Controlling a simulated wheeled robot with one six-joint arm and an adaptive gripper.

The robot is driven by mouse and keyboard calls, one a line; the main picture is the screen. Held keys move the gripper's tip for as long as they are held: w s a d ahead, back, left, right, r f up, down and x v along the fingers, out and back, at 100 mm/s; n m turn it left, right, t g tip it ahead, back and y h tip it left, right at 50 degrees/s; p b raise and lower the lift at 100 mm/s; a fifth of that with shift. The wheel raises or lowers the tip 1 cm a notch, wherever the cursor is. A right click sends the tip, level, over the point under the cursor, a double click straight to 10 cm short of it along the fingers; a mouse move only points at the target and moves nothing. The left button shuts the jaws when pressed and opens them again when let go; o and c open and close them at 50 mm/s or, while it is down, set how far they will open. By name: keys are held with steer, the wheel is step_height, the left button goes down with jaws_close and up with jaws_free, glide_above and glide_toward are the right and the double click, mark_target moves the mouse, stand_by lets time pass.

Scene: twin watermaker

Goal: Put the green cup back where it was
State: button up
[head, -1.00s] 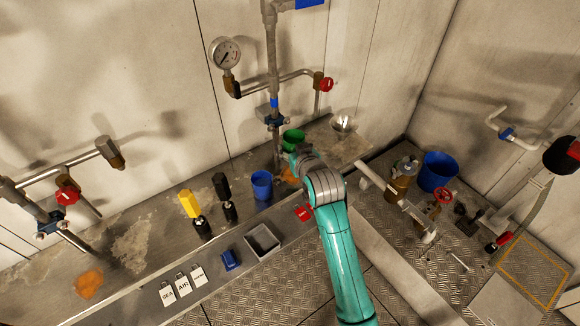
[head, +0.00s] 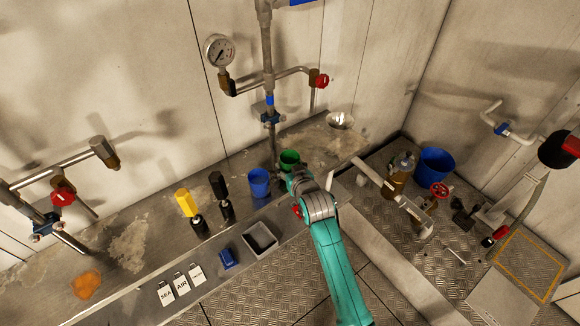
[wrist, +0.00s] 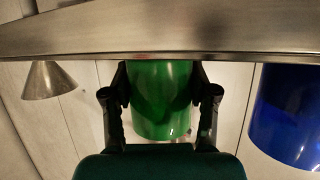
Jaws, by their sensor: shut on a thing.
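The green cup (head: 289,157) is upright over the steel counter (head: 140,245), to the right of the blue cup (head: 259,182) in the head view. My gripper (wrist: 161,95) is shut on the green cup (wrist: 160,100), one black finger on each side of it in the wrist view. The wrist view looks upside down, with the counter edge (wrist: 160,40) across the top hiding one end of the cup. I cannot tell whether the cup touches the counter. In the head view my wrist hides the fingers.
The blue cup also shows in the wrist view (wrist: 288,115), apart from my gripper. A steel funnel (head: 340,119) stands behind to the right. A vertical pipe (head: 268,75) rises close behind the cup.

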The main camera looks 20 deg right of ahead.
steer(key=shift+f, duration=0.1)
steer(key=o, duration=1.2)
steer(key=shift+s, duration=0.15)
steer(key=v, duration=1.1)
steer(key=shift+s+r, duration=0.3)
steer(key=shift+r, duration=0.05)
